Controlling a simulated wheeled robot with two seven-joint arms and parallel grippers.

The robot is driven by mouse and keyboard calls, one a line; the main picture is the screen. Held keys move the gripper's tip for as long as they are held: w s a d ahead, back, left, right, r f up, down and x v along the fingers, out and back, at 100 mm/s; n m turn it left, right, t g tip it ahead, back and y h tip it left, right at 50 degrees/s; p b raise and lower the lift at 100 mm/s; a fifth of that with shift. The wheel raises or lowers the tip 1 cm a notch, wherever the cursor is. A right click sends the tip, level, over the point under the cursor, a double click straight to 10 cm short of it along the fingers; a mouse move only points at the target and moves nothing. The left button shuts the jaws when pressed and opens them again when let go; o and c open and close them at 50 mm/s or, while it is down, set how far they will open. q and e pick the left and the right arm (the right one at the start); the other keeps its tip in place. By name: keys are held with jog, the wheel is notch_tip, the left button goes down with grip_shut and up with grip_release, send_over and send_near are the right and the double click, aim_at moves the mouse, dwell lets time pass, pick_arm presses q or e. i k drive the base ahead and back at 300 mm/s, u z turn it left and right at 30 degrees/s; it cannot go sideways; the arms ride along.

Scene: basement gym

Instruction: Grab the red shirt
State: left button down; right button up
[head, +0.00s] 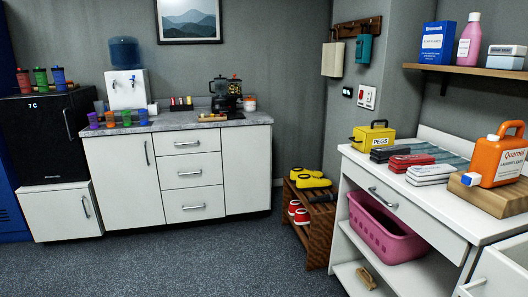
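A small folded red cloth (412,161), which looks like the red shirt, lies flat on the white counter (388,179) at the right in the head view. A folded black cloth (392,153) lies just behind it to the left. A folded white cloth (430,174) lies just in front of it to the right. Neither of my grippers shows in the head view.
A yellow pegs box (373,138) stands behind the cloths. An orange jug (498,158) on a wooden board (490,196) stands to their right. A pink basket (385,230) sits on the shelf below. A wooden shoe rack (309,225) stands left of the counter. The carpet ahead is clear.

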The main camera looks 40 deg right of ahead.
aim_at(399, 164)
jog(key=z, duration=0.2)
jog(key=i, duration=2.2)
jog(key=z, duration=0.85)
